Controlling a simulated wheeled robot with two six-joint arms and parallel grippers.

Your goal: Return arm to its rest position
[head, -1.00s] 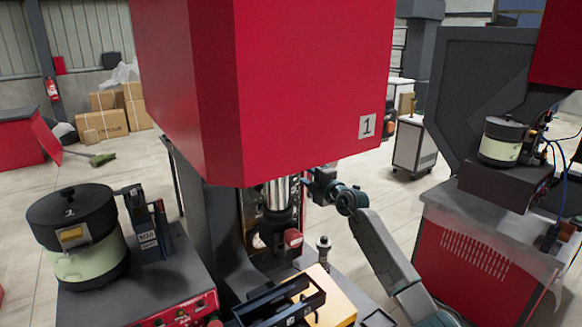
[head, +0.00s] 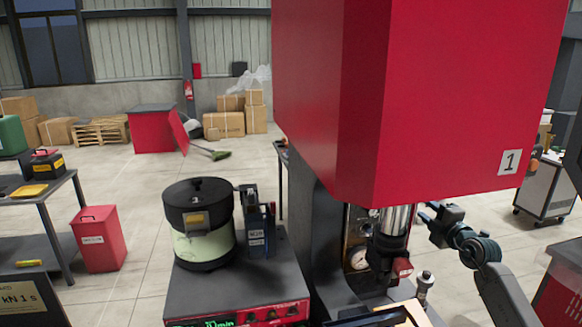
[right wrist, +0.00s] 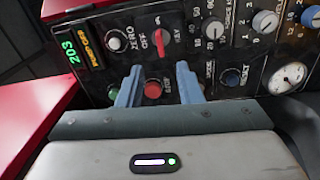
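My right arm comes in from the lower right in the head view, and its gripper (head: 428,215) is beside the ram of the red press (head: 420,90), marked 1. In the right wrist view the two blue-grey fingers (right wrist: 157,85) are apart with nothing between them. They point at a black control panel (right wrist: 210,50) with knobs, a green button, a red button and a gauge. I cannot tell whether the fingertips touch the panel. My left arm and gripper are not in view.
A bowl feeder (head: 205,245) with a black lid stands on a control box left of the press. A red bin (head: 97,240) and a dark table (head: 38,190) are further left. A grey cabinet (head: 545,190) stands behind my right arm. Open floor lies between.

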